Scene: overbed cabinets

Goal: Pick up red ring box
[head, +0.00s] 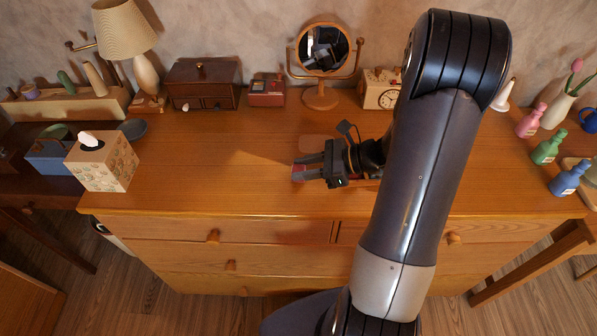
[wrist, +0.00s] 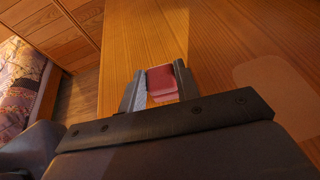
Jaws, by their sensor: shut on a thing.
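The red ring box (wrist: 162,80) is a small block between the two fingers of my gripper (wrist: 160,90) in the wrist view, with a darker red upper part and a lighter part nearer me. In the head view my gripper (head: 304,168) is low over the middle of the wooden dresser top, its fingers pointing left. It is shut on the ring box, of which only a bit of red shows at the fingertips (head: 298,172). I cannot tell whether the box touches the dresser top.
The dresser top (head: 215,150) is clear left of my gripper. A pale reddish patch (head: 318,143) lies just behind it. A dark wooden box (head: 203,82), a red box (head: 267,90), a round mirror (head: 324,48) and a clock (head: 382,92) stand along the back. A tissue box (head: 102,163) stands at the left.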

